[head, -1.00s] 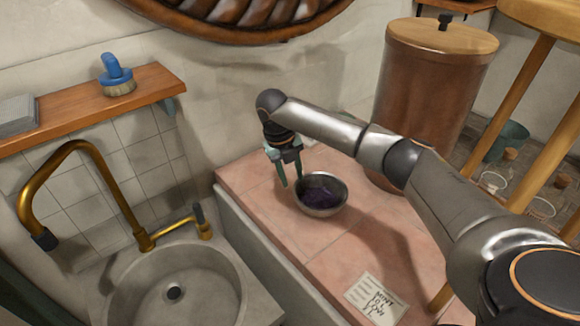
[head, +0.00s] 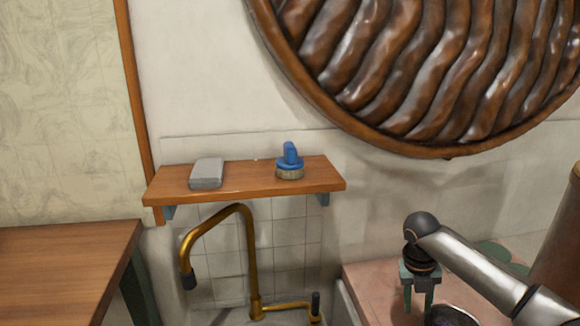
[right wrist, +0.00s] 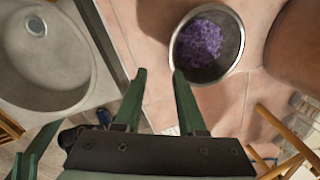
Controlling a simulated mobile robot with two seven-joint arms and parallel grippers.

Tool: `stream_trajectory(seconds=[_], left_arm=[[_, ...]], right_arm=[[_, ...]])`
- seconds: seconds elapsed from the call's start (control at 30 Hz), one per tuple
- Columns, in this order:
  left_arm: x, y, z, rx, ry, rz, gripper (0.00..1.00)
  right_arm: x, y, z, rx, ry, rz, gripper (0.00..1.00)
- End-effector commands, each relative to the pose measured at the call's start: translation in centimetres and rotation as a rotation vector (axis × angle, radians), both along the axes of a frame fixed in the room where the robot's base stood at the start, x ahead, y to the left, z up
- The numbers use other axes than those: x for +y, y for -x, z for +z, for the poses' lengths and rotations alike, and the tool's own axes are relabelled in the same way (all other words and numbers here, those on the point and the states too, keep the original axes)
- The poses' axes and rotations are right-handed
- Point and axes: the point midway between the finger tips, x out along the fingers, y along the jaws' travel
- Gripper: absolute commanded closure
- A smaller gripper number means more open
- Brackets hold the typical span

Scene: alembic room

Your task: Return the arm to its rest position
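My right arm (head: 480,268) comes in from the lower right in the head view. Its gripper (head: 418,308) points down over the pink tiled counter (head: 372,285). In the right wrist view the two green fingers of the right gripper (right wrist: 160,85) are apart with nothing between them. A metal bowl (right wrist: 240,60) with purple contents lies beyond the right finger there. In the head view the bowl (head: 452,316) shows only partly at the bottom edge, just right of the gripper.
A stone sink (right wrist: 70,75) with a brass tap (head: 250,262) is left of the counter. A wooden shelf (head: 240,182) holds a blue-handled brush (head: 290,162) and a grey block (head: 206,173). A copper vessel (head: 562,240) stands at the right. A wooden tabletop (head: 60,265) is at the left.

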Motion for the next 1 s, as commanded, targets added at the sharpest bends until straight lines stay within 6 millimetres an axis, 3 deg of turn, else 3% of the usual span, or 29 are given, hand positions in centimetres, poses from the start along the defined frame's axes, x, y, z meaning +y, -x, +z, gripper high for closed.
stream_trajectory(seconds=[0.3,0.43,0.6,0.8,1.0], left_arm=[[0.7,0.0,4.6,-0.008,-0.007,0.017,0.50],[0.9,0.2,5.9,-0.002,-0.010,0.023,0.50],[1.1,0.4,7.9,-0.003,-0.007,0.032,0.50],[1.5,0.6,10.2,-0.001,-0.012,0.042,0.50],[2.2,0.8,12.4,0.000,-0.020,0.055,0.50]], right_arm=[[11.4,3.6,-7.4,-0.192,-0.256,-0.427,0.60],[15.6,6.2,-9.0,-0.239,-0.410,-0.683,0.60],[19.8,10.0,-9.3,-0.257,-0.612,-1.063,0.60],[21.7,14.7,-7.7,-0.240,-0.829,-1.554,0.60],[20.4,19.7,-4.9,-0.214,-1.013,-2.047,0.60]])
